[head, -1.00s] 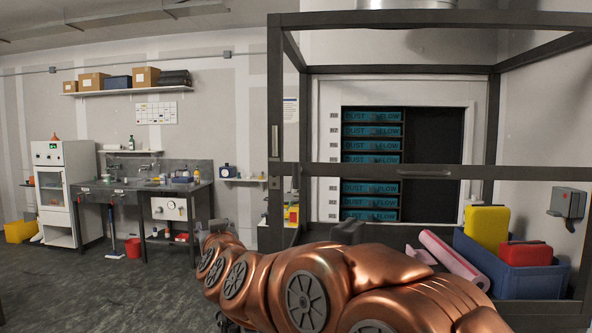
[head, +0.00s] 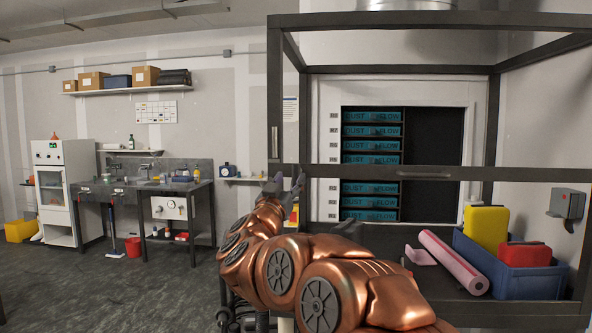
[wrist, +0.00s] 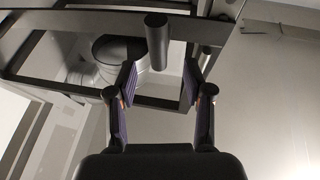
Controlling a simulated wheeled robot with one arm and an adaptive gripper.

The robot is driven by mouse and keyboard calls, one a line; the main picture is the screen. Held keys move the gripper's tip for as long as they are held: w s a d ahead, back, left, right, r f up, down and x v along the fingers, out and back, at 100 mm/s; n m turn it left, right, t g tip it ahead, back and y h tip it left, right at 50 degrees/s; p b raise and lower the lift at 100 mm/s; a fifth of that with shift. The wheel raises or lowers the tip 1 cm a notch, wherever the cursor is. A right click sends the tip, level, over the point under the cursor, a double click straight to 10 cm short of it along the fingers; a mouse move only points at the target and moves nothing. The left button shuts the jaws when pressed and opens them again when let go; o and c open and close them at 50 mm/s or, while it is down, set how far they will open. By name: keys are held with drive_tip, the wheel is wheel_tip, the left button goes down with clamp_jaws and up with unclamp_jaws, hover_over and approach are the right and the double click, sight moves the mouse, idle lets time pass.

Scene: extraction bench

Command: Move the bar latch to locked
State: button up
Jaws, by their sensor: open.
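The bar latch is hard to make out for certain. A small pale vertical bar (head: 275,142) shows on the left front post of the dark frame in the head view. In the wrist view a dark round bar (wrist: 157,42) stands out from a dark frame rail, ahead of and between my fingers; I cannot tell whether it is part of the latch. My gripper (head: 287,184) is at the left post, just below the pale bar. In the wrist view my gripper (wrist: 158,80) is open, with nothing between its pads. Whether the latch is locked cannot be seen.
The dark frame's front crossbar (head: 440,174) runs right from the post.

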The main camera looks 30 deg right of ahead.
sight(294, 173)
drive_tip(key=p+x, duration=0.1)
drive_tip(key=x, duration=0.4)
drive_tip(key=shift+r, duration=0.1)
clamp_jaws()
idle(0.3)
